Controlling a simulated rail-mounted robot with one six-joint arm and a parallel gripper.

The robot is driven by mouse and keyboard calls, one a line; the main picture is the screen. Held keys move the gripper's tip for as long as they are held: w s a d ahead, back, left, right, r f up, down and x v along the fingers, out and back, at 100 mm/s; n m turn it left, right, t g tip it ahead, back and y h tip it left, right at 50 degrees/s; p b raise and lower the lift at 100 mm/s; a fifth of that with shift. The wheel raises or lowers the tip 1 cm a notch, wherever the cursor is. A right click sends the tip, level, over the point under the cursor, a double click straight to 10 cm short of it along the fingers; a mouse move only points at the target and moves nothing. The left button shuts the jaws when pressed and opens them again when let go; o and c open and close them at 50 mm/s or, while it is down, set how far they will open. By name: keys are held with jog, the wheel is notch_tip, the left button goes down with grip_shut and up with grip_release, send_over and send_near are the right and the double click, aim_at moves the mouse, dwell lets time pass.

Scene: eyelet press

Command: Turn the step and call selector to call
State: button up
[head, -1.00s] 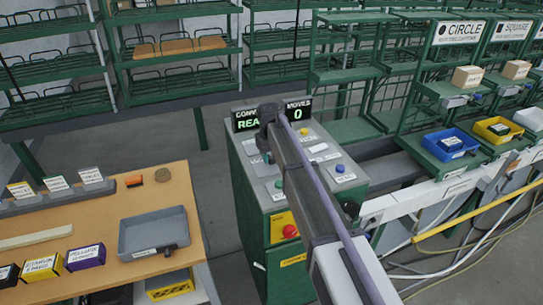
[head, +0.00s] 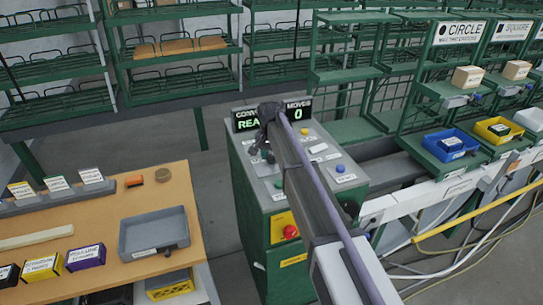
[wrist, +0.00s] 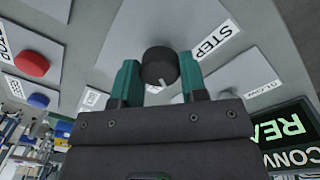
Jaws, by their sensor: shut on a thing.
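The selector is a black round knob (wrist: 160,66) on a light plate of the control panel, with a white pointer line at its lower edge. A STEP label (wrist: 213,40) sits to its right in the wrist view. No CALL label is readable. My gripper (wrist: 160,82) has its two green fingers on either side of the knob and is shut on it. In the head view my gripper (head: 265,148) is over the left part of the panel (head: 296,190), and my arm hides much of the panel.
In the wrist view a red button (wrist: 31,63) and a blue button (wrist: 38,101) lie left of the knob. The lit display (head: 272,114) stands behind, reading MOVES 0. A red stop button (head: 290,231) is on the panel's front. A wooden table (head: 95,222) stands left.

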aim_at(270, 156)
dwell(0.3)
jog(key=o, duration=0.9)
jog(key=r+p, duration=1.1)
jog(key=shift+w+a, duration=0.1)
jog(key=shift+a, duration=0.1)
jog(key=shift+f, duration=0.15)
